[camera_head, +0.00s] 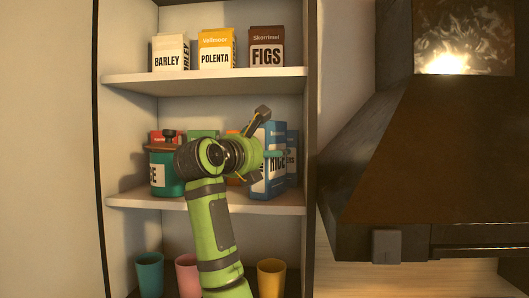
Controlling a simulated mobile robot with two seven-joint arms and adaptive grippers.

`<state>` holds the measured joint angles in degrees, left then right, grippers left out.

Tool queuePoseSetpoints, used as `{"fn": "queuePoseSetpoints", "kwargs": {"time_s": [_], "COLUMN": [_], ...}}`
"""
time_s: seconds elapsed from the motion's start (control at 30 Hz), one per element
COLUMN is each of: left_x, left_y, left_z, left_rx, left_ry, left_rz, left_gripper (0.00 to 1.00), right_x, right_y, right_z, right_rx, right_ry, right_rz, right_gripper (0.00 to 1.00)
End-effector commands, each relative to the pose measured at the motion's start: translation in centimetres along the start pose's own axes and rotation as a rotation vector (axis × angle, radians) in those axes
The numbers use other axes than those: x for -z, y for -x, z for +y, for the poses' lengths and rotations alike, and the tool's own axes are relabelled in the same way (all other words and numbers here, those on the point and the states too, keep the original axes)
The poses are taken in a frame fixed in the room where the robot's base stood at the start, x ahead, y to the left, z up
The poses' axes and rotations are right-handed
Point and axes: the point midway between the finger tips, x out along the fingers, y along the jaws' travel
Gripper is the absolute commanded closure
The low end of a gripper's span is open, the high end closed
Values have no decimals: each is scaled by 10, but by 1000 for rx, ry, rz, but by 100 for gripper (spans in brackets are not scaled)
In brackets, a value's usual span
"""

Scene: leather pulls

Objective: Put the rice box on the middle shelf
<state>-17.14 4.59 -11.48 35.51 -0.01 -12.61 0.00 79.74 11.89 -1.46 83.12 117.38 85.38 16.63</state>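The blue rice box (277,183) stands upright on the middle shelf (230,203), near its right end. Its label reads "RICE" and is partly covered by my gripper. My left arm, green, rises from the bottom of the view and bends right at the wrist. My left gripper (262,147) is just in front of and left of the box. Its dark fingers are spread, one reaching above the box top and one low near its left side. Any contact with the box is hard to tell. My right gripper is not in view.
A teal lidded canister (171,186) stands on the left of the middle shelf, with red, green and orange items behind my arm. Another blue box (292,160) is right of the rice. Barley, polenta and figs boxes stand above; cups below. A dark hood (420,170) fills the right.

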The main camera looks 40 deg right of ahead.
Motion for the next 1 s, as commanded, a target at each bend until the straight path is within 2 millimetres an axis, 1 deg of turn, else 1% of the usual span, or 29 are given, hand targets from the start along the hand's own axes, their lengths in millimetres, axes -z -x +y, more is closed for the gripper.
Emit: {"fn": "queuePoseSetpoints", "kwargs": {"time_s": [0.13, 0.17, 0.27, 0.4, 0.5, 0.6, 0.7, 0.83, 1.0], "left_x": [0, 0, -2, -4, -5, -6, -6, -6, -6], "left_y": [7, -1, -16, -36, -48, -56, -62, -64, -64], "left_z": [0, 0, 0, 1, 1, 2, 2, 2, 1], "left_rx": [0, 0, 0, -1, -1, -1, -1, -1, 0], "left_ry": [-1, -1, -1, -1, -1, -1, -1, -1, 0], "left_rz": [0, -1, -1, -1, -1, -1, -1, -1, -1], "left_gripper": [100, 100, 100, 100, 100, 100, 100, 100, 100], "right_x": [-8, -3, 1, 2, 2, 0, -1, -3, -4], "right_y": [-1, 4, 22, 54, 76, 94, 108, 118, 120], "right_z": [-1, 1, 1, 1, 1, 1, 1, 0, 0], "right_rx": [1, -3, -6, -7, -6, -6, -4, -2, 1], "right_ry": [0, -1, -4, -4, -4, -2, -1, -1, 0], "right_rz": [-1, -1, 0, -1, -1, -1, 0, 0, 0], "right_gripper": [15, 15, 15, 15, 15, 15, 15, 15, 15]}}
